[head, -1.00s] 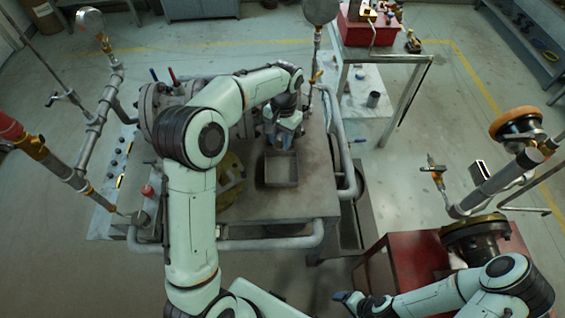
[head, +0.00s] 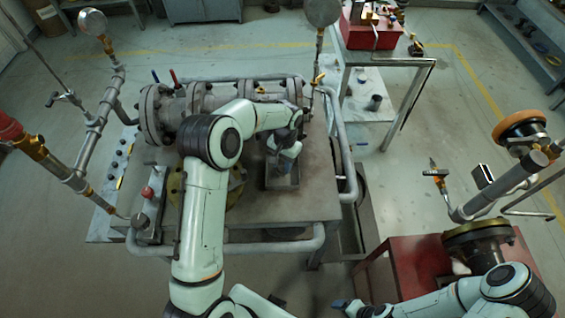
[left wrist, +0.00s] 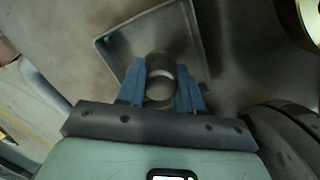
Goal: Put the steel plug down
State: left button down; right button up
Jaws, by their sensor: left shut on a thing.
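The steel plug (left wrist: 160,88), a short grey metal cylinder, is between the blue fingers of my left gripper (left wrist: 160,86) in the left wrist view. My left gripper is shut on it. In the head view my left gripper (head: 285,162) points down at the shallow grey metal tray (head: 281,184) on the bench. The tray also shows behind the plug in the left wrist view (left wrist: 194,36). The plug is hidden or too small to tell in the head view, and whether it touches the tray floor is unclear. My right gripper (head: 345,306) is low at the bottom, its fingers unclear.
The flanged valve and pipe (head: 225,95) run along the back of the bench (head: 265,220). A yellow-brown flange (head: 236,190) lies left of the tray, partly behind my left arm. A pipe rail (head: 346,165) borders the right edge. A red stand (head: 405,275) is at lower right.

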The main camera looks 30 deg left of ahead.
pick_arm(q)
jog(key=shift+f, duration=0.15)
jog(key=c, duration=0.7)
grip_release()
jog(key=shift+c, duration=0.2)
notch_tip(320, 180, up, 12)
jog(key=w+p, duration=0.1)
jog(key=shift+w, duration=0.2)
pick_arm(e)
jog(key=shift+w+r, duration=0.75)
jog(key=shift+r, duration=0.05)
